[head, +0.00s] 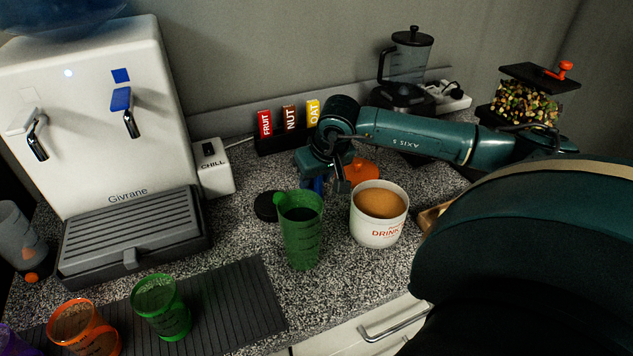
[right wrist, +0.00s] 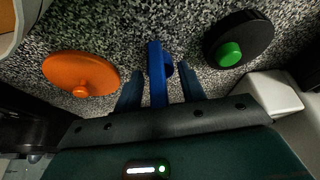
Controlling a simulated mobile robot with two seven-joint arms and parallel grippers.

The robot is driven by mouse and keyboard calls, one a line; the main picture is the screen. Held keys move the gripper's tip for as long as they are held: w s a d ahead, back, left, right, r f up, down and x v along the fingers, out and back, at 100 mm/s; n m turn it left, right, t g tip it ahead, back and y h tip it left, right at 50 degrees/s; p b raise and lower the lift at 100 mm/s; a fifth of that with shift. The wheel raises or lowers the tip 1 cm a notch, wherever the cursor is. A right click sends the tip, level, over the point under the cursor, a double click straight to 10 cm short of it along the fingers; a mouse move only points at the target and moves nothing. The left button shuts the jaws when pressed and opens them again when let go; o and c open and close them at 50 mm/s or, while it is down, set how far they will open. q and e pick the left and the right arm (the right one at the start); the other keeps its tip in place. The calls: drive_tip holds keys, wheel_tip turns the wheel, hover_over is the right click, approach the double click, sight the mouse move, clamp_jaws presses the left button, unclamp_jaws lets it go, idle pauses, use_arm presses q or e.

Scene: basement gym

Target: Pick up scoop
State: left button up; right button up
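The blue scoop (right wrist: 157,78) lies on the speckled counter, its handle between the two fingers of my right gripper (right wrist: 160,92) in the right wrist view. The fingers stand apart, one on each side of the handle, with narrow gaps showing; I see no clear contact. In the head view my right gripper (head: 328,182) points down behind the green cup, and only a bit of the blue scoop (head: 314,184) shows, partly hidden by the gripper and cup. My left gripper is not in view.
A green cup (head: 301,238) and a white tub (head: 378,232) of tan powder stand close in front. An orange lid (right wrist: 80,73) and a black lid (right wrist: 252,33) with green knob flank the scoop. A white dispenser (head: 100,110) stands left; bar boxes (head: 290,120) stand behind.

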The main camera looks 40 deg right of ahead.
clamp_jaws()
idle(0.4)
